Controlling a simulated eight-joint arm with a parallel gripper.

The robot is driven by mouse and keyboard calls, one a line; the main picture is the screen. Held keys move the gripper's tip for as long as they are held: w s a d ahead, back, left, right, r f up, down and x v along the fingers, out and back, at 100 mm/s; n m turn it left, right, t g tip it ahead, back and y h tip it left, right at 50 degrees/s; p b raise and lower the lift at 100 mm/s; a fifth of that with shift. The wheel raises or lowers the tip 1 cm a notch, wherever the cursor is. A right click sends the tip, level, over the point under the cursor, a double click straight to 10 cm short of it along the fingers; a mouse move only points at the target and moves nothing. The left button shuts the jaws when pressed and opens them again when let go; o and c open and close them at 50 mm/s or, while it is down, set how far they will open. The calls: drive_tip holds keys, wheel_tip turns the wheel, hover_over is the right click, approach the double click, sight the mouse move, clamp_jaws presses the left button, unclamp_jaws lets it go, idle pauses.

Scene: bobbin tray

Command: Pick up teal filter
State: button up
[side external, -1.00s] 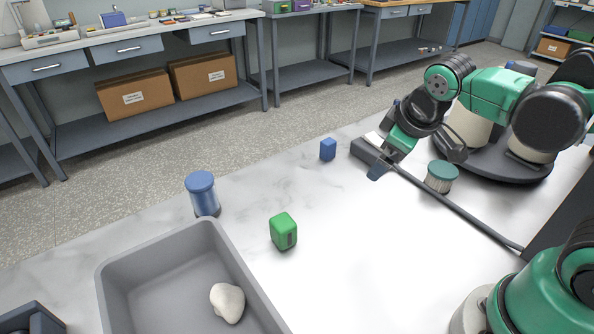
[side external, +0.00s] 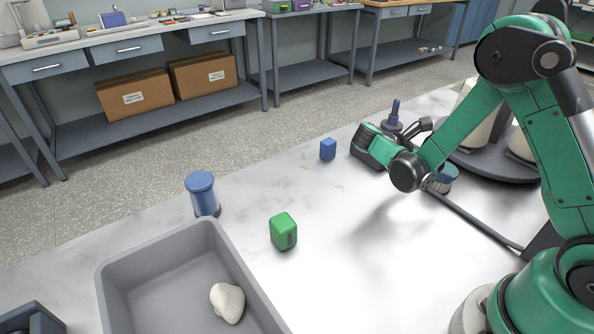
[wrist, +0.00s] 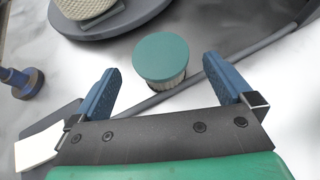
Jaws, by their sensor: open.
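The teal filter (wrist: 161,58) has a round teal cap over a pale ribbed body. It stands upright in the wrist view, ahead of and between the blue fingers of my gripper (wrist: 160,66). The fingers are apart and nothing is held between them. In the side view the filter (side external: 447,180) is partly hidden behind my arm. My fingers are hard to make out there.
A dark cable or rail (side external: 480,223) runs beside the filter. A blue spool-like piece (wrist: 22,82) stands left. A blue cube (side external: 328,149), green box (side external: 283,232), blue jar (side external: 202,195) and grey bin (side external: 110,285) holding a white stone (side external: 227,302) are farther off.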

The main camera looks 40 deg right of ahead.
sight(442, 169)
drive_tip(key=shift+x, duration=1.9)
drive_tip(key=shift+c, duration=0.2)
drive_tip(key=c, duration=1.1)
drive_tip(key=shift+r, duration=0.15)
